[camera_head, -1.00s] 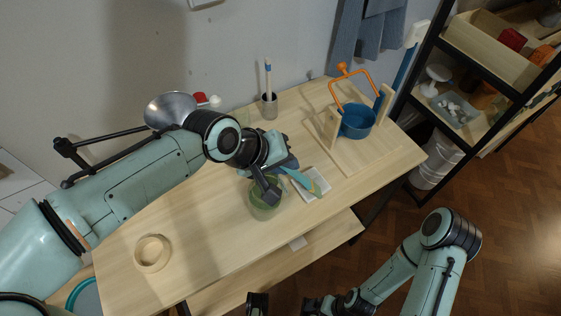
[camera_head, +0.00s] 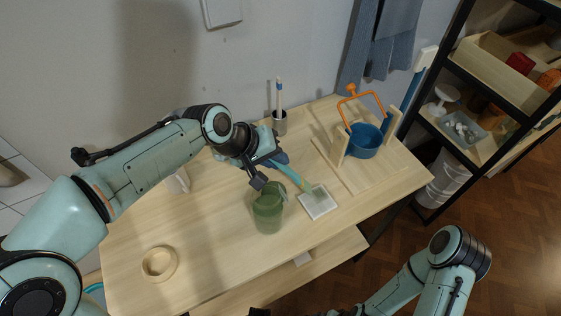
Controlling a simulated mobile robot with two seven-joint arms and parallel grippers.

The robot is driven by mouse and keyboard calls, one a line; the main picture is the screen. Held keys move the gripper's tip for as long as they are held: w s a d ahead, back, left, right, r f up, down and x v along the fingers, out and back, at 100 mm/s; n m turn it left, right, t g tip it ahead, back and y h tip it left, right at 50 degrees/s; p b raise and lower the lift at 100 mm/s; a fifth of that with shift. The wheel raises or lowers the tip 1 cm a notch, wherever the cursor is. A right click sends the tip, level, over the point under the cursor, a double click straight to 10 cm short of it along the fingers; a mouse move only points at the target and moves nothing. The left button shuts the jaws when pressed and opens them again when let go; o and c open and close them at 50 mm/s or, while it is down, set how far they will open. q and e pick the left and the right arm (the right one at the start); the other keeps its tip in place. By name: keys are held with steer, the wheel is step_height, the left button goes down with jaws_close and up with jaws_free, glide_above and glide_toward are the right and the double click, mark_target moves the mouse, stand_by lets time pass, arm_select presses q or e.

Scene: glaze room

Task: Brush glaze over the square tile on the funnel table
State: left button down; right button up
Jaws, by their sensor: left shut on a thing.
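The square tile (camera_head: 319,203) is pale and lies flat on the wooden table (camera_head: 215,250), right of a green glaze jar (camera_head: 268,213). My left gripper (camera_head: 266,177) is shut on a blue-handled brush (camera_head: 290,172) above the table, behind the jar. The brush slants down to the right, and its greenish tip is at the tile's far left edge; I cannot tell whether it touches. Only dark bits of my right gripper show at the bottom edge. I see no clear funnel; my left arm covers part of the table.
A cup with a brush (camera_head: 279,122) stands at the back. A tape ring (camera_head: 159,263) lies front left. Shelves (camera_head: 480,150) stand at the right.

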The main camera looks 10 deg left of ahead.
arm_select(q)
steer(key=shift+w+d+p, duration=0.4)
steer(key=shift+w+d, duration=0.1)
steer(key=shift+s+d+f, duration=0.1)
steer(key=shift+s+d, duration=0.25)
steer(key=s+d+b, duration=0.1)
steer(key=s+d, duration=0.3)
steer(key=s, duration=0.1)
arm_select(e)
steer(key=shift+f, duration=0.1)
stand_by(0.4)
arm_select(q)
step_height(320, 180, up, 6)
steer(key=p, duration=0.4)
steer(key=shift+r, duration=0.2)
arm_select(e)
steer(key=shift+w+r, duration=0.35)
steer(key=shift+r, duration=0.5)
steer(key=shift+w+r, duration=0.35)
steer(key=shift+r, duration=0.45)
steer(key=shift+w+r, duration=0.35)
steer(key=shift+r, duration=0.5)
arm_select(q)
steer(key=shift+a+r, duration=0.1)
